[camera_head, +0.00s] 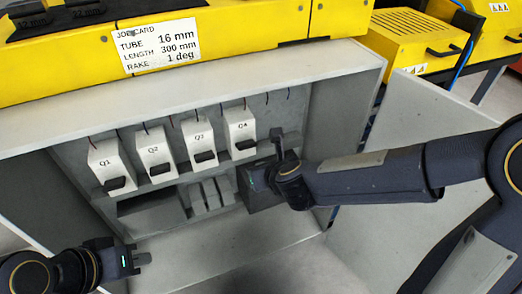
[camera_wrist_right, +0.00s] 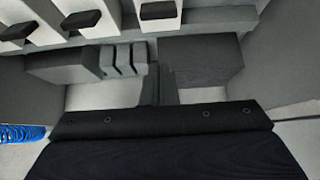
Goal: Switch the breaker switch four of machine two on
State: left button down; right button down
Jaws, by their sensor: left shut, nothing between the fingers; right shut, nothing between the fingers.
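The breaker Q4 (camera_head: 240,124) is the rightmost of a row of white breakers inside the open cabinet. Its black switch handle (camera_head: 246,144) is at the lower front, like the handles on the others. My right gripper (camera_head: 277,136) is shut and empty, just right of Q4 and apart from its handle in the head view. In the right wrist view the right gripper's fingers (camera_wrist_right: 160,88) show below the breaker row, with a black handle (camera_wrist_right: 158,10) above, probably that of Q4. My left gripper (camera_head: 143,258) is shut and empty at the lower left, away from the breakers.
The breakers Q1 (camera_head: 106,161), Q2 (camera_head: 152,146) and Q3 (camera_head: 196,136) stand left of Q4. Grey blocks (camera_head: 207,194) sit below the row. The cabinet's top edge (camera_head: 190,84) overhangs the breakers, and an open door (camera_head: 440,120) stands right. A yellow machine (camera_head: 240,25) with a job card is above.

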jog(key=s+d+r+n+y, duration=0.3)
jog(key=s+d+r+n, duration=0.45)
jog(key=n, duration=0.85)
jog(key=s+d+f+n+g+h, duration=0.1)
jog(key=s+d+f+n+g, duration=0.1)
jog(key=s+d+n, duration=0.35)
jog(key=s+d+f+n+g+h, duration=0.1)
jog(key=s+d+f+n+g, duration=0.15)
jog(key=s+n, duration=0.65)
notch_tip(320, 180, up, 14)
jog(key=s+d+p, duration=0.1)
jog(key=p, duration=1.2)
jog(key=shift+p, duration=0.4)
jog(key=shift+s, duration=0.1)
